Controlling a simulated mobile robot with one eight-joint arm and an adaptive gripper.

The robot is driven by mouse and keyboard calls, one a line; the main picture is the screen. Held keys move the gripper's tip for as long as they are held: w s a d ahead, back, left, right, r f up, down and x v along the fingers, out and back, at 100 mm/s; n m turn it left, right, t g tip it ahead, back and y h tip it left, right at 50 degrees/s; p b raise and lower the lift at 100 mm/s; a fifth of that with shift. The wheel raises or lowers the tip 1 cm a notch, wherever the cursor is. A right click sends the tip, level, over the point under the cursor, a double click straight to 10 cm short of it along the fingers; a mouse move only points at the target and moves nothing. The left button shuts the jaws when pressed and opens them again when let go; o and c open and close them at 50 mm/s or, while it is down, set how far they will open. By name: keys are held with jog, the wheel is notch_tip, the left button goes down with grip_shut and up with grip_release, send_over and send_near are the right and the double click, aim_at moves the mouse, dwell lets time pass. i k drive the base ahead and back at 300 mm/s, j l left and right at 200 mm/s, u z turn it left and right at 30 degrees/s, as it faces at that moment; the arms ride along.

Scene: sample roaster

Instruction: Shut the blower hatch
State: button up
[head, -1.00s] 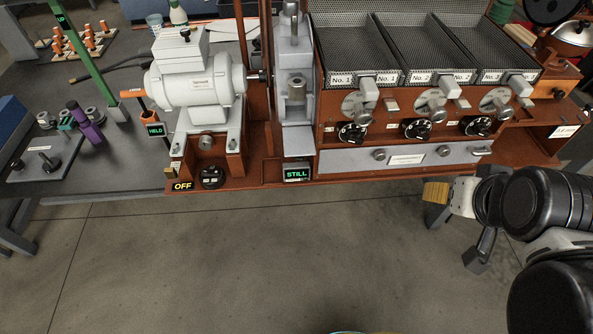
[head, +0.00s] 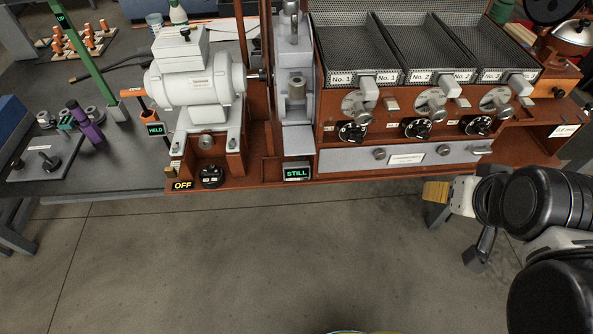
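I cannot pick out a part clearly marked as the blower hatch. A long grey front panel (head: 335,159) with two round knobs and a small label sits flush below the three roaster units; I cannot tell whether it is the hatch. A light grey motor housing (head: 190,86) stands at the left of the red-brown machine. My gripper (head: 474,222) is at the right, in front of and below the machine, apart from it.
The machine has three mesh trays, No. 1 tray (head: 345,50) at their left, with black dials below. Signs read OFF (head: 182,185), STILL (head: 297,173) and HELD (head: 155,130). A green upright bar (head: 84,55) stands on the left bench. The floor (head: 240,260) in front is clear.

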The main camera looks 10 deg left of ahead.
aim_at(298, 141)
jog(key=k+l+u, duration=0.25)
jog(key=u, duration=0.15)
jog(key=k+l+u, duration=0.45)
jog(key=k+u, duration=0.3)
jog(key=i, duration=0.1)
